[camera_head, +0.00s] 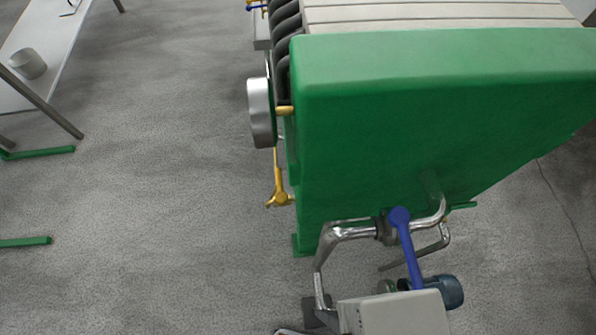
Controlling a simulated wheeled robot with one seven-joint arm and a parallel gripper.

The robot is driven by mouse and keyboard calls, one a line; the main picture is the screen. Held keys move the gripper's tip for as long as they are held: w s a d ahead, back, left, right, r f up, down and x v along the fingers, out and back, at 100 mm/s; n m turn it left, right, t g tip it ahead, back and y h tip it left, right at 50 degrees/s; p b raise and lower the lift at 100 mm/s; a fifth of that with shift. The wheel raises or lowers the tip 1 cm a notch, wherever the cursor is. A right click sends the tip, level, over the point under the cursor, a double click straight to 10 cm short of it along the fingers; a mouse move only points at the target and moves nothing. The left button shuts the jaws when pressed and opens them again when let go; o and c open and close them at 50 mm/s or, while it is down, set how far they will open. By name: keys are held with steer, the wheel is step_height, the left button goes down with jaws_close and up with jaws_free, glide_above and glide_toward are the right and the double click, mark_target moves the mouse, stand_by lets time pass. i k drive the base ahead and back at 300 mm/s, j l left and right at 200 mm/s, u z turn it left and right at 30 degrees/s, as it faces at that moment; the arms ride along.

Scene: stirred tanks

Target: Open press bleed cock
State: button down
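The green press (430,110) fills the right half of the view. A round silver gauge (260,113) on a short brass stem projects from its left side. Below the gauge, a small yellow cock (279,197) with a yellow lever sticks out from the same side; the lever points up, roughly along the press side. A valve with a blue lever (406,245) sits on the bent metal pipe (345,233) in front of the press. No label shows which one is the bleed cock. My gripper does not show in this view.
A pale grey box (395,314) and a blue motor (446,291) stand at the bottom, under the pipe. A table (45,35) with a grey cup (28,63) is at upper left, with green feet on the floor. The grey floor (160,200) left of the press is clear.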

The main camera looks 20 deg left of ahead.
mark_target(280, 181)
steer(key=j+u, duration=0.35)
steer(key=j, duration=0.6)
steer(key=j+u, duration=0.3)
steer(key=j, duration=0.7)
